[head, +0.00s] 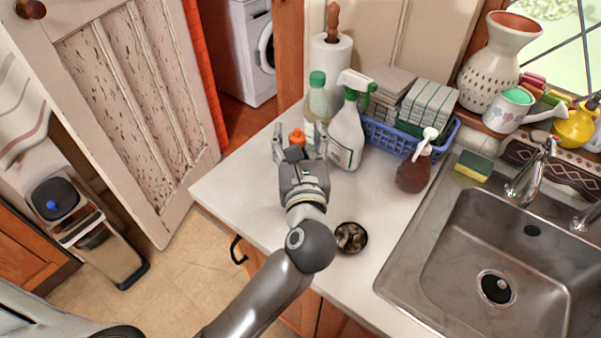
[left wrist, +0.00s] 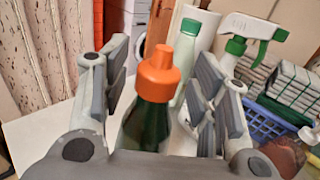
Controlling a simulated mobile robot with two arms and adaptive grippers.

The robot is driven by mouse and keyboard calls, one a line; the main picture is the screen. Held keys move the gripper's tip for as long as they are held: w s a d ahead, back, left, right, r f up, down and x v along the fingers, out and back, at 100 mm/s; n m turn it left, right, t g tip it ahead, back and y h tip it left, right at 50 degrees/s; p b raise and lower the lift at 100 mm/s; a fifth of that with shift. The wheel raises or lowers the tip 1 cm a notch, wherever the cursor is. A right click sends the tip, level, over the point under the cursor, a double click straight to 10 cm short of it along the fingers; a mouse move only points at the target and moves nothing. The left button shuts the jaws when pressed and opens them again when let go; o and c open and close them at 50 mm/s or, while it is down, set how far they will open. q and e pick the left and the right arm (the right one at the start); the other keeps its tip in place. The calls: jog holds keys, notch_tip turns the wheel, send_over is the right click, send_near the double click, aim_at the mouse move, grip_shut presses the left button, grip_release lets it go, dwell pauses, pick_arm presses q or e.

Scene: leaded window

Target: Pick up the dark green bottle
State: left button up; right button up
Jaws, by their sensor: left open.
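The dark green bottle (left wrist: 146,128) has an orange cap and stands between the two fingers of my left gripper (left wrist: 162,80) in the left wrist view. In the head view only its orange cap (head: 297,137) shows clearly; the gripper hides its body. My left gripper (head: 299,146) is open at the counter's left end, with one finger on each side of the bottle and a visible gap to the cap. The bottle's base is hidden in both views. My right gripper is in neither view.
A green-capped clear bottle (head: 317,100) and a white spray bottle (head: 346,135) stand close behind. A paper towel roll (head: 331,62), a blue basket (head: 405,139) and a red-brown pump bottle (head: 412,175) are nearby. A small dark bowl (head: 351,238) sits near the front edge.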

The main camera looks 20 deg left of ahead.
pick_arm(q)
jog(key=shift+s+r, duration=0.2)
jog(key=shift+s, duration=0.2)
jog(key=shift+c, duration=0.2)
jog(key=shift+s+r, duration=0.15)
jog(key=shift+s, duration=0.15)
jog(key=shift+c, duration=2.4)
jog(key=shift+w, duration=0.15)
jog(key=shift+c, duration=1.1)
jog(key=shift+w+f, duration=0.1)
jog(key=shift+f, duration=0.1)
jog(key=shift+c, duration=1.3)
grip_shut()
jog(key=shift+r, duration=0.1)
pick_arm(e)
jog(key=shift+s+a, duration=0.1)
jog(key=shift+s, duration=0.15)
pick_arm(q)
jog(key=shift+r, duration=0.1)
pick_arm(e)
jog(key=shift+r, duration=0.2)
